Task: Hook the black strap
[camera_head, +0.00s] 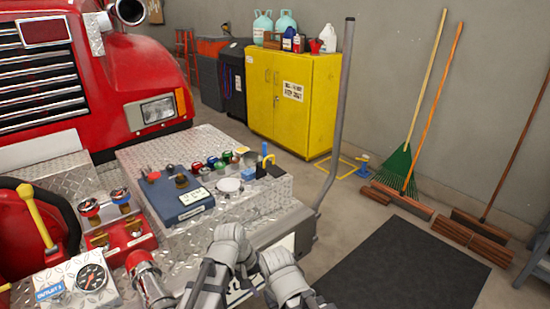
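I cannot clearly make out a black strap. A small black piece (273,172) sits near the right end of the metal bumper deck (165,147), and I cannot tell if it is part of the strap. A yellow upright piece (265,150) stands beside it. My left gripper (230,236) and my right gripper (277,260) are grey and close together in front of the bumper, at the bottom middle. Both are apart from the black piece. Their fingertips cannot be made out, and they hide part of the bumper front.
A blue box (178,198) and several coloured caps (215,162) are on the deck. Gauges and red valves fill the lower left. A grey pole (340,110) rises at the bumper's right end. A black mat (405,270) lies on open floor to the right.

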